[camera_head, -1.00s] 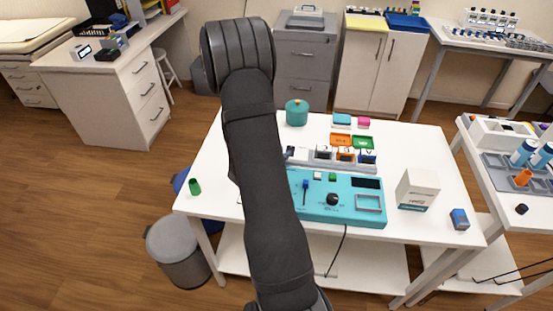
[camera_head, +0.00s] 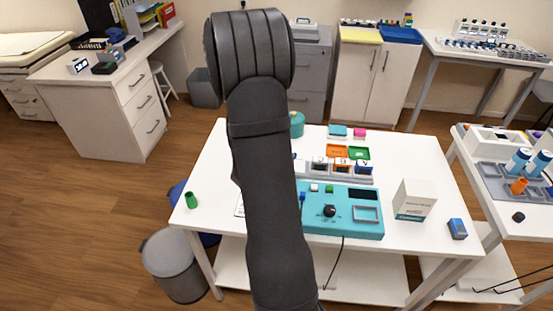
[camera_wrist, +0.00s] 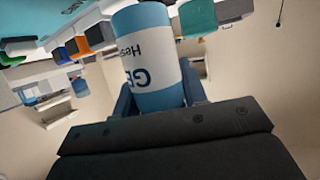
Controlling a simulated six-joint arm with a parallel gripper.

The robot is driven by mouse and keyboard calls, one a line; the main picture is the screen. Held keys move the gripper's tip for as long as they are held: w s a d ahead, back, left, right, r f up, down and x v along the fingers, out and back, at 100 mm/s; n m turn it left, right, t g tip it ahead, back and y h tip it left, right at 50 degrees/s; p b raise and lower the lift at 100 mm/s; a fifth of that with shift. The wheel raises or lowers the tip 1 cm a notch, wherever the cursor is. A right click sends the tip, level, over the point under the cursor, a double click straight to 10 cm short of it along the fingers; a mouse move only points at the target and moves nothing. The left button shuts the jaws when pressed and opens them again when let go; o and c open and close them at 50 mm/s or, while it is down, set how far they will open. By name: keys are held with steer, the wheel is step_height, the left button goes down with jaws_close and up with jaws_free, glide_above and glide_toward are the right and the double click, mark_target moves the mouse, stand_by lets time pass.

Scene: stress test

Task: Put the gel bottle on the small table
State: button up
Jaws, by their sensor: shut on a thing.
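The gel bottle (camera_wrist: 148,55), white with blue bands and large letters reading upside down, shows in the wrist view between the fingers of my gripper (camera_wrist: 160,95). The gripper is shut on it. In the head view my dark arm hides both the gripper and the held bottle. A white table (camera_head: 420,165) with a lower shelf stands in the middle of the head view, behind and beside the arm. I cannot tell whether this is the small table.
A grey bin (camera_head: 172,265) stands at front left. Blue bottles (camera_head: 518,160) stand on the right table.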

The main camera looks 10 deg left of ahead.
steer(key=s+d+r, duration=0.3)
steer(key=d+r, duration=0.2)
steer(key=d, duration=0.3)
steer(key=w+d+r+n+y, duration=0.1)
steer(key=w+d+r, duration=0.1)
steer(key=w+d, duration=0.6)
steer(key=w+d+r+n+y, duration=0.1)
steer(key=w+d+r, duration=0.1)
steer(key=w+d, duration=0.6)
steer(key=w+d+r+t, duration=0.15)
steer(key=w+d, duration=0.25)
steer(key=d, duration=0.8)
steer(key=s+d+m+g+h, duration=0.1)
steer(key=s+d, duration=0.3)
steer(key=d, duration=0.7)
steer(key=s+d+f, duration=0.1)
steer(key=s+d, duration=0.2)
steer(key=d, duration=0.8)
steer(key=s+d+m+g+h, duration=0.1)
steer(key=s+d, duration=0.3)
steer(key=d, duration=0.8)
steer(key=shift+t, duration=0.35)
steer(key=shift+w+a+f, duration=0.1)
steer(key=shift+w+f, duration=0.05)
steer(key=shift+f, duration=1.4)
steer(key=shift+w+a+f, duration=0.1)
steer(key=shift+w+f, duration=0.05)
steer(key=shift+f, duration=1.35)
steer(key=shift+f, duration=0.3)
